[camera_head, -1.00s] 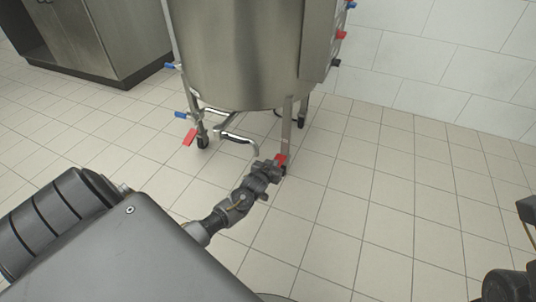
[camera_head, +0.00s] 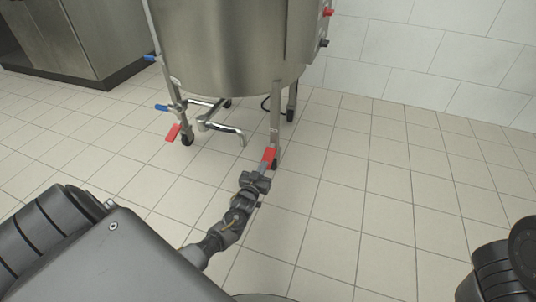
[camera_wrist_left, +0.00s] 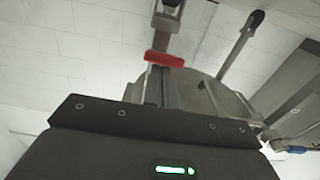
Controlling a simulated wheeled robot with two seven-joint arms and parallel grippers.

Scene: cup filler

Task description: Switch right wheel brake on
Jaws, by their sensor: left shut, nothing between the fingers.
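The steel tank (camera_head: 225,50) stands on legs with wheels. At its near right leg (camera_head: 275,118) is a red wheel brake lever (camera_head: 269,156), just above a dark wheel (camera_head: 274,165). My left gripper (camera_head: 263,171) is shut and empty, with its tips right at the lever's near end. In the left wrist view, the red lever (camera_wrist_left: 165,59) lies across the far end of my shut fingers (camera_wrist_left: 164,86). I cannot tell whether they touch. Another red brake lever (camera_head: 173,132) is at the left wheel (camera_head: 187,140). My right gripper is not in view.
A bent steel outlet pipe (camera_head: 222,127) hangs under the tank, left of my left gripper. Blue valve handles (camera_head: 162,107) stick out on the left. A steel cabinet (camera_head: 70,40) stands at the back left. The tiled floor (camera_head: 350,200) on the right is clear.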

